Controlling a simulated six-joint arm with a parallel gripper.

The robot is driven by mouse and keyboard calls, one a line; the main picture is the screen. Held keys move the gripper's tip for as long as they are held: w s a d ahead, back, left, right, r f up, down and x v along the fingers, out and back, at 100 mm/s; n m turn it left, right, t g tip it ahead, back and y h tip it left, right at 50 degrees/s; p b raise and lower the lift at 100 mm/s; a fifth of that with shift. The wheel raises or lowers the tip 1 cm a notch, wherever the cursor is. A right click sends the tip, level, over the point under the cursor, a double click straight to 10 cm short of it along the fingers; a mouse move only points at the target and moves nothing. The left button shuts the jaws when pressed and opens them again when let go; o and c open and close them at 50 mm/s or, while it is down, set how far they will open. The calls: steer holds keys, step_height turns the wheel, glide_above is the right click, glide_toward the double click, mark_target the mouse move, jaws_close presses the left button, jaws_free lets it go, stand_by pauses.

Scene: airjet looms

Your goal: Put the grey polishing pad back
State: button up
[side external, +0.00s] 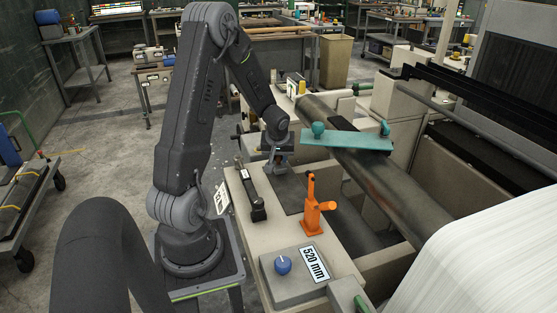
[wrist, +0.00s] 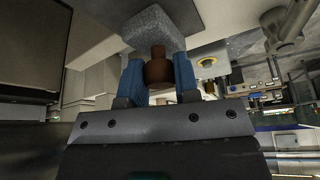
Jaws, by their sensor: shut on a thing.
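My gripper (side external: 277,163) is above the beige machine top, over the back part of a dark flat mat (side external: 292,196). In the wrist view, the blue fingers of my gripper (wrist: 158,75) are shut on the brown knob of the grey polishing pad (wrist: 150,27). The pad is a speckled grey block on the far side of the knob. In the side view the pad is small and mostly hidden by the gripper. I cannot tell whether it touches the mat.
An orange toggle clamp (side external: 313,208) stands right of the mat, and a black bar-shaped tool (side external: 252,195) lies left of it. A teal plate with knobs (side external: 347,141) lies across the dark roller. A control box with a blue knob (side external: 283,264) is in front.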

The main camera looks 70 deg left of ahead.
steer(key=shift+f, duration=0.6)
steer(key=shift+f, duration=0.15)
steer(key=o, duration=0.9)
steer(key=v, duration=1.2)
steer(key=shift+r, duration=0.2)
